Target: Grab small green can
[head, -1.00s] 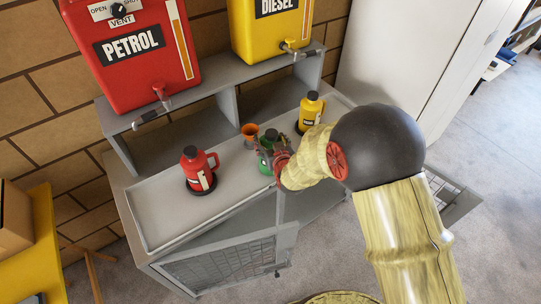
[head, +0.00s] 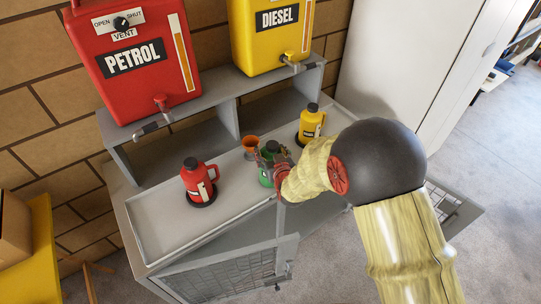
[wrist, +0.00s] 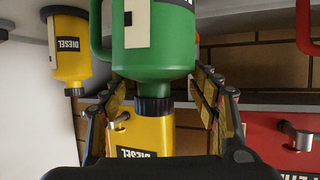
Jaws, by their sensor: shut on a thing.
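The small green can (head: 265,178) stands on the grey bench tray between the red can and the yellow can, partly hidden by my gripper. My gripper (head: 270,158) is shut on it, with a finger on each side of its upper part. In the wrist view, which is upside down, the green can (wrist: 155,45) fills the top middle, its black cap pointing down in the picture. The gripper's fingers (wrist: 160,88) flank its shoulder and cap.
A red can (head: 199,182) stands left and a yellow can (head: 312,122) right on the tray (head: 160,222). An orange funnel (head: 251,142) stands close behind the green can. Petrol (head: 140,65) and diesel (head: 275,40) tanks sit on the shelf above. A mesh door (head: 225,272) hangs open in front.

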